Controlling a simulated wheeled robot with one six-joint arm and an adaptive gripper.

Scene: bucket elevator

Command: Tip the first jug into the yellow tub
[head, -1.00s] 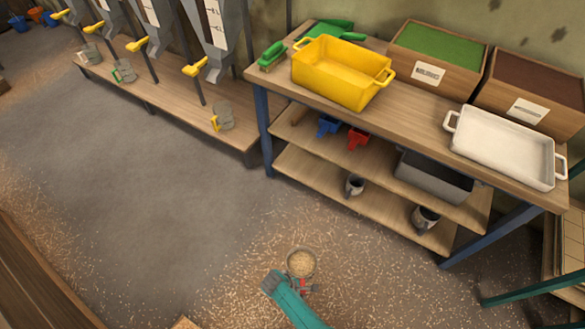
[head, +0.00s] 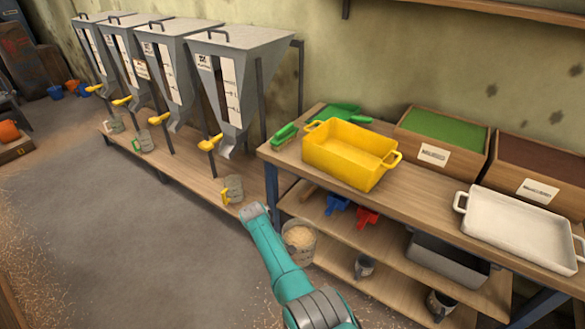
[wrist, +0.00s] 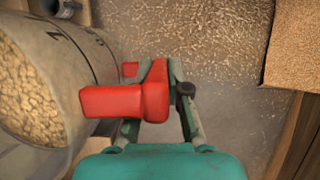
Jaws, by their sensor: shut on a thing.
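The jug (head: 303,252) is grey, full of tan pellets, and appears roughly upright in the head view, in front of the bench's lower shelves and below the tabletop. In the wrist view the jug (wrist: 100,55) is at the left, with dark measuring marks and a red handle (wrist: 130,100). My gripper (wrist: 155,95) is shut on that handle. In the head view my teal arm hides the gripper. The yellow tub (head: 340,168) stands on the bench top, empty, above and to the right of the jug.
A white tray (head: 520,228) and boxes of green (head: 440,160) and brown (head: 530,187) material share the bench top (head: 420,205). A green brush (head: 285,133) lies left of the tub. Grey hoppers (head: 235,85) stand to the left.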

